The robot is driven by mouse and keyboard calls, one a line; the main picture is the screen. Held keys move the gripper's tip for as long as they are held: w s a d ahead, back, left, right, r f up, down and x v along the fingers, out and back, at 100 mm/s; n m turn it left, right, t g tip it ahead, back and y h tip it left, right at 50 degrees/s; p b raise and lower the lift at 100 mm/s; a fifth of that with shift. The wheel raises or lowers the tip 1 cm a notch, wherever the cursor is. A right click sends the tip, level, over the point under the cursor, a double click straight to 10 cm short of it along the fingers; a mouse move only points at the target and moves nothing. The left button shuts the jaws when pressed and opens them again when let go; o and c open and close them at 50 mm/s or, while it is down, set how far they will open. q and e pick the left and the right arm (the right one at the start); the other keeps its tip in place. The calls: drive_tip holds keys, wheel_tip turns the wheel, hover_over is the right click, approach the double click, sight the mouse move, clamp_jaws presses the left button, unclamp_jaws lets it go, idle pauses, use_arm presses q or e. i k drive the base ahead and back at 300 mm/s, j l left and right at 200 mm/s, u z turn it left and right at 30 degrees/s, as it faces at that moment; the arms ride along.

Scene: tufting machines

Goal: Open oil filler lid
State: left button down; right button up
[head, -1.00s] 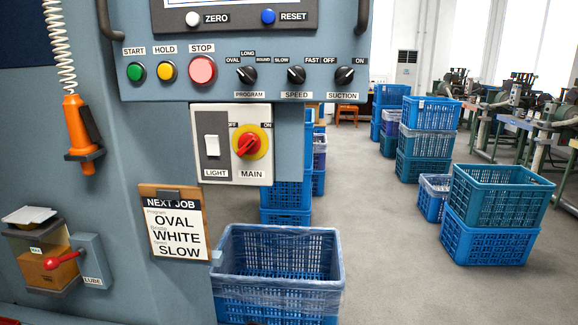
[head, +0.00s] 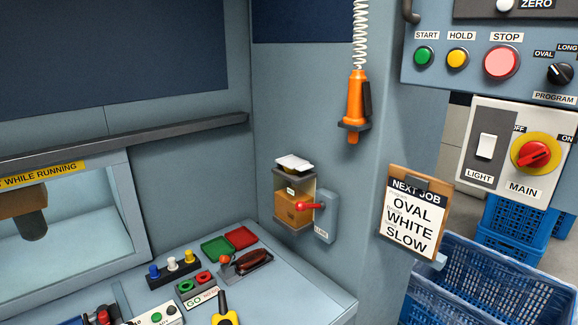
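The oil reservoir (head: 294,206) is a small clear box with amber-brown contents, fixed to the blue-grey machine wall near the middle of the head view. A pale lid (head: 293,163) sits on its dark top rim, looking slightly slanted. It is too small to tell whether it is fully seated. Neither of my grippers is in view.
An orange handset (head: 354,105) hangs above right of the reservoir, and a NEXT JOB clipboard (head: 412,217) hangs to its right. Below left, a worktop (head: 310,290) holds red and green trays, spools and a tufting tool. Blue crates (head: 480,280) stand at lower right.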

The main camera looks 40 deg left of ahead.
sight(291, 161)
drive_tip(key=u, duration=0.95)
